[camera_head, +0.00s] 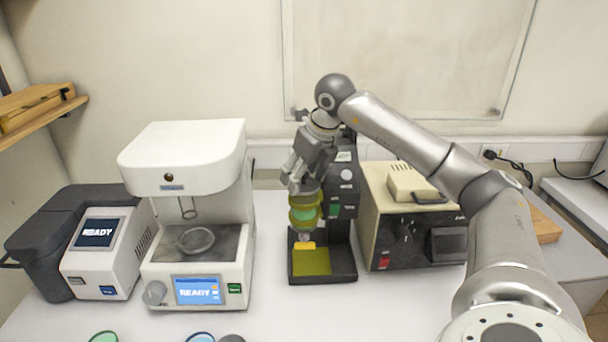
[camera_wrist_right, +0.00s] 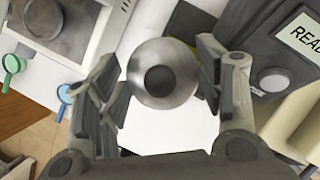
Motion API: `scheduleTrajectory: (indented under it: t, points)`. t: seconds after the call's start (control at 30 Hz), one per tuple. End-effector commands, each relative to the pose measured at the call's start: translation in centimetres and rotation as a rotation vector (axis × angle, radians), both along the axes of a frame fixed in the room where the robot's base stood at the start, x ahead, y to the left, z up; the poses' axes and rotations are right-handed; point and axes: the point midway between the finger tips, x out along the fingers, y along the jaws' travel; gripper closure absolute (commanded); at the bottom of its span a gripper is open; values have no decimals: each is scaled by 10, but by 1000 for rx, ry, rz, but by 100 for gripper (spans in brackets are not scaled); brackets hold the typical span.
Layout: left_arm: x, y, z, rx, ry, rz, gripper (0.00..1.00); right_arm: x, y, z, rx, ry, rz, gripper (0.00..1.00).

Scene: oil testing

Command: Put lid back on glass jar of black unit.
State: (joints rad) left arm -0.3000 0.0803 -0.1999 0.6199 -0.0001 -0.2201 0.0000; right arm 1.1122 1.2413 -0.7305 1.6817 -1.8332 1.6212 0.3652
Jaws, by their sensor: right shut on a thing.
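The black unit (camera_head: 347,262) stands mid-table, with a yellow pad (camera_head: 312,262) on its base and an upright column behind. A yellow-green glass jar (camera_head: 304,214) shows at the unit, above the pad. My right gripper (camera_head: 304,187) is directly above the jar, pointing down. In the wrist view my right gripper (camera_wrist_right: 160,78) has its fingers on either side of a round metal lid (camera_wrist_right: 180,92) with a dark centre, and is shut on it. The lid covers what lies beneath, so I cannot tell whether it touches the jar. My left gripper is not in view.
A white tester (camera_head: 200,150) with a READY screen stands left of the black unit, with a grey-white device (camera_head: 95,255) beyond it. A beige box instrument (camera_head: 400,215) stands close on the right. Small round coloured handled items (camera_wrist_right: 12,64) lie at the table's front edge.

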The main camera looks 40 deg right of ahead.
Motion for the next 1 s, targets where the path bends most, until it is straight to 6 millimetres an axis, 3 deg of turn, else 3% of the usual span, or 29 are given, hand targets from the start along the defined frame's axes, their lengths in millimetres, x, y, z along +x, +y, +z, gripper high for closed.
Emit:
scheduleTrajectory:
  t: [0.47,0.5,0.63,0.9,1.0]
  points:
    - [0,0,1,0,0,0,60,0,0,0,0,0,0,62]
    - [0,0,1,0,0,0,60,0,0,0,0,0,0,33]
    - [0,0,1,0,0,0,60,0,0,0,0,0,0,16]
    - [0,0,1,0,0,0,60,0,0,-1,0,0,0,13]
    - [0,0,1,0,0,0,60,0,0,-1,0,0,0,2]
